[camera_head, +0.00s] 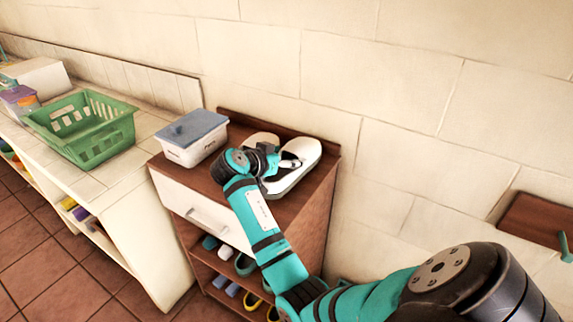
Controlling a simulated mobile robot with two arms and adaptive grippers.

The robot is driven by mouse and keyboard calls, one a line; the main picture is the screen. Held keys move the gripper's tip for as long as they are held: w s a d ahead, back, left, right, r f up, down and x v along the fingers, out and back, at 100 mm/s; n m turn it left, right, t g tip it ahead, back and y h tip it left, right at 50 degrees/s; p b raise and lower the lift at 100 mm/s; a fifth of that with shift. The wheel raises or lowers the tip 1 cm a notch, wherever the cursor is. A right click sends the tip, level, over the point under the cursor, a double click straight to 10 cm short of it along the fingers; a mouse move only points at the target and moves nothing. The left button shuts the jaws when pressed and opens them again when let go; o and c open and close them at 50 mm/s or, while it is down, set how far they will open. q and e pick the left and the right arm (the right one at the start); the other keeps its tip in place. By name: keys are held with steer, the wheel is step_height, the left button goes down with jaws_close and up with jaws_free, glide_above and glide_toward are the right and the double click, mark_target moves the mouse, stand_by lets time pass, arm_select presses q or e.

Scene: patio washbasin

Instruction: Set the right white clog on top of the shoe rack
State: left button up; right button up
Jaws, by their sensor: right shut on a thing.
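The shoe rack (317,222) is a brown wooden cabinet against the wall, with a white drawer front and open shelves of shoes below. Two white clogs show at its top. One clog (262,139) is at the left, partly hidden behind my gripper. The right white clog (297,174) is at the right, over the rack's top. My right gripper (284,160) is shut on this clog near its upper side. I cannot tell whether the clog's sole touches the top. My left gripper is out of view.
A white box with a grey-blue lid (192,134) stands on the rack's left end. A tiled counter with a green basket (88,128) is to the left. A small brown wall shelf (538,222) is at the right.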

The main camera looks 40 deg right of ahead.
mark_target(287, 169)
step_height(287, 169, down, 2)
steer(key=shift+f+p, duration=0.2)
steer(key=shift+p, duration=0.2)
steer(key=shift+f, duration=0.3)
steer(key=o, duration=1.6)
steer(key=shift+s, duration=0.1)
steer(key=shift+o, duration=0.2)
steer(key=b+v, duration=0.2)
steer(key=v, duration=0.9)
steer(key=shift+f, duration=0.1)
steer(key=shift+s+a+r, duration=0.15)
steer(key=shift+a+r, duration=0.2)
steer(key=shift+a, duration=0.1)
steer(key=shift+a+f, duration=0.1)
